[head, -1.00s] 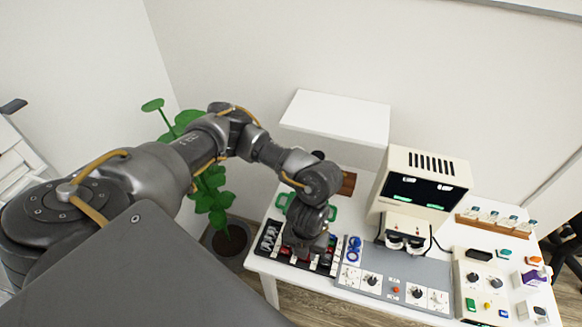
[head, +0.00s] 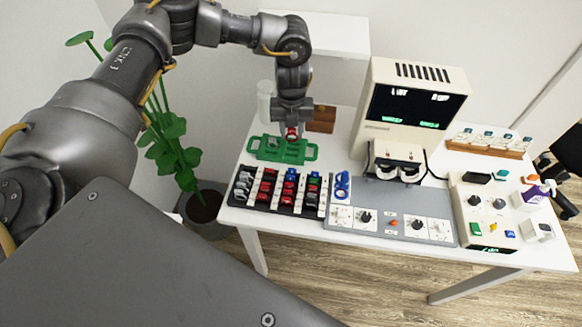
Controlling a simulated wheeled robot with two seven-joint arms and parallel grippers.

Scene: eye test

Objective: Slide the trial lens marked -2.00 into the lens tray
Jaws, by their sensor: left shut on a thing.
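My left gripper (head: 291,124) is shut on a red-rimmed trial lens (head: 291,134), with the lens hanging below the fingers. The lens is at the green lens tray (head: 309,152), over its middle; I cannot tell whether it touches the tray. The marking on the lens is too small to read. A small grey piece shows on the tray's left part. The black trial lens case (head: 245,204) lies just in front of the tray, with rows of grey, red, blue and green lenses. My right gripper is not in view.
A grey panel with dials (head: 378,222) and blue rings (head: 342,186) lie right of the case. A cream instrument with a dark screen (head: 410,106) stands behind the panel. A brown block (head: 321,119) and a clear jar (head: 265,103) stand behind the tray.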

